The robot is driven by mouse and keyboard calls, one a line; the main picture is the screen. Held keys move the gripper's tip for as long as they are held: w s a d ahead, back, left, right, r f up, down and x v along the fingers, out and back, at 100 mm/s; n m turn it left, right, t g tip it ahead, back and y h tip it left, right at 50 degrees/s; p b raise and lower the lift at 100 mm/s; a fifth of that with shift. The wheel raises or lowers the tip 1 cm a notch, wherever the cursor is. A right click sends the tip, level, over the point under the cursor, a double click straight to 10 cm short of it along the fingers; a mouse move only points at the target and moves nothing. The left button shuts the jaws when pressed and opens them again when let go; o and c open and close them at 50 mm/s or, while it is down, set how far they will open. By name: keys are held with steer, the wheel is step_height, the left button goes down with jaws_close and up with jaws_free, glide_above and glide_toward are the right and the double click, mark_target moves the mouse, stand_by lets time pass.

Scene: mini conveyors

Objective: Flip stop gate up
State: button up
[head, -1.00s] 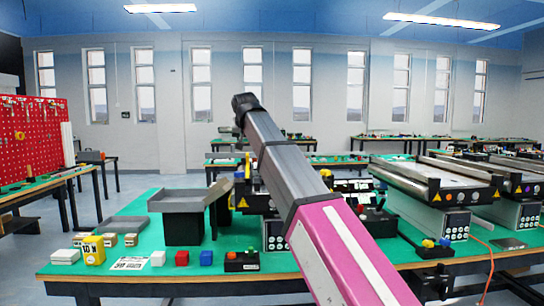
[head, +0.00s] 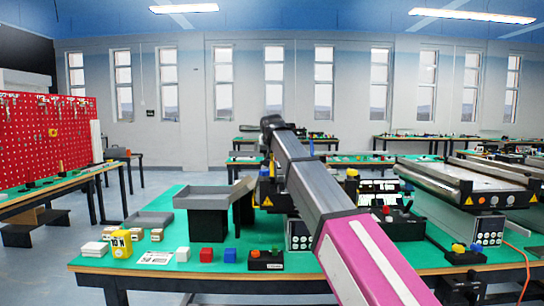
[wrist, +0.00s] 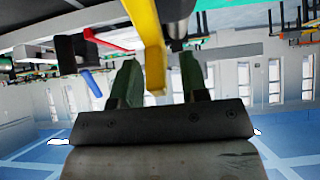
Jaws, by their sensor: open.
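In the wrist view my gripper (wrist: 156,75) is open, with its two green fingers apart. A yellow bar (wrist: 148,40) runs down between the fingers; it may be the stop gate, but I cannot tell for sure. Whether the fingers touch it is unclear. A dark cylinder (wrist: 176,18) is beside the bar. A red lever (wrist: 105,40) and a blue lever (wrist: 91,82) show to the left. In the head view my arm hides part of the mini conveyor (head: 272,194), and my gripper is not visible there.
More conveyors (head: 465,180) stand at the right.

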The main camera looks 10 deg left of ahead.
steer(key=shift+f, duration=0.1)
steer(key=shift+c, duration=0.3)
jaws_close()
steer(key=shift+s+d+r+t, duration=0.2)
steer(key=shift+s+r+t, duration=0.4)
steer(key=shift+t, duration=0.1)
steer(key=shift+s+r+t+y, duration=0.4)
steer(key=shift+s+r+t, duration=0.05)
steer(key=shift+r+t, duration=0.25)
steer(key=shift+o, duration=0.3)
jaws_free()
steer(key=v, duration=1)
steer(key=shift+s+r, duration=0.2)
steer(key=shift+s, duration=0.15)
